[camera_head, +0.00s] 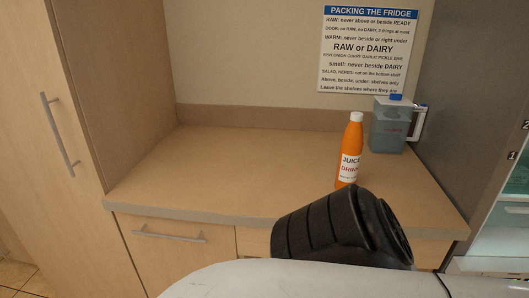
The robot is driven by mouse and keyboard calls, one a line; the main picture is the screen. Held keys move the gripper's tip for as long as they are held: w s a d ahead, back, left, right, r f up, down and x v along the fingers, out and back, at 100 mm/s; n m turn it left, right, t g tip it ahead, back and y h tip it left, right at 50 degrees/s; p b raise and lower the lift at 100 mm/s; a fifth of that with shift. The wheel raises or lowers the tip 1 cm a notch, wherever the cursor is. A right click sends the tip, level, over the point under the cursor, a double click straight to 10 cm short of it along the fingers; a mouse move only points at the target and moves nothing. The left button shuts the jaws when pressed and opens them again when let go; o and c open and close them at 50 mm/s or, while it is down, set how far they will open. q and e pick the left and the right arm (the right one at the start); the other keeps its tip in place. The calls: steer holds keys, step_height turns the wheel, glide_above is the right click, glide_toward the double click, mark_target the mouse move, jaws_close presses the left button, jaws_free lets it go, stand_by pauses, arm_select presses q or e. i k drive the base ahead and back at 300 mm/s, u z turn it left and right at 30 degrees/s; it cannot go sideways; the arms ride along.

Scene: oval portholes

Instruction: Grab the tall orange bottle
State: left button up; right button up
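The tall orange bottle (351,150) stands upright on the counter, right of the middle. It has a white cap and a white label reading "JUICE DRINK". Its base is close behind a black ribbed part of my own arm, which covers the counter just in front of it. I cannot tell whether the bottle's lowest edge is hidden. Neither of my grippers shows in this view. Nothing is seen holding the bottle.
A blue-grey jug (389,131) with a blue lid and white handle stands behind and right of the bottle. A sign (367,50) hangs on the wall. A tall cabinet (62,110) bounds the left. The counter (230,165) is clear left of the bottle.

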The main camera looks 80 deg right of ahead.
mark_target(352, 148)
steer(key=z, duration=2.1)
